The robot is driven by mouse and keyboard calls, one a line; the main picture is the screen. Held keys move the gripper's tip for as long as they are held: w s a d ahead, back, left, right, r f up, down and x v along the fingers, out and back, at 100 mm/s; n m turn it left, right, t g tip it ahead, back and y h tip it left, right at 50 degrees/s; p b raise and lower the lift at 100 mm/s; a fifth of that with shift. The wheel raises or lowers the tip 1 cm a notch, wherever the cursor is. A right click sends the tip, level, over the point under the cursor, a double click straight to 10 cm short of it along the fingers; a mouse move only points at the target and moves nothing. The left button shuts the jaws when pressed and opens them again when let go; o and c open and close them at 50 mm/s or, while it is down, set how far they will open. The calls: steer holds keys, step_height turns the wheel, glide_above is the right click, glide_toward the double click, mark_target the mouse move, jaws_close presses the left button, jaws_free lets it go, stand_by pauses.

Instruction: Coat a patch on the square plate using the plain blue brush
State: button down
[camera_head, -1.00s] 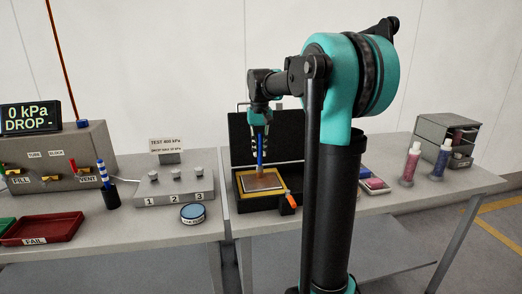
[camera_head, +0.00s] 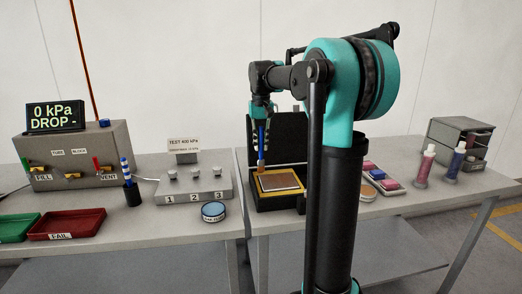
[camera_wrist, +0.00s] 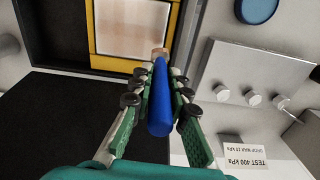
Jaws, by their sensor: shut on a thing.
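My gripper (camera_head: 262,113) is shut on the plain blue brush (camera_head: 262,138), which hangs upright with its tip down. In the wrist view the blue handle (camera_wrist: 161,100) lies between the green-backed fingers, and its pale tip is by the near edge of the square plate (camera_wrist: 130,25). The square plate (camera_head: 279,181) lies flat in a yellow frame inside an open black case (camera_head: 270,203). The brush tip is at the plate's left side in the head view. I cannot tell whether it touches. The plate shows a pale pinkish face in the wrist view.
Left of the case stand a numbered block with knobs (camera_head: 185,192), a round blue-topped tin (camera_head: 213,210) and a cup with a striped blue brush (camera_head: 130,178). The case lid stands open behind.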

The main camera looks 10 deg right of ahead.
step_height(320, 180, up, 5)
steer(key=shift+f, duration=0.1)
stand_by(0.4)
steer(key=shift+s, duration=0.1)
stand_by(0.6)
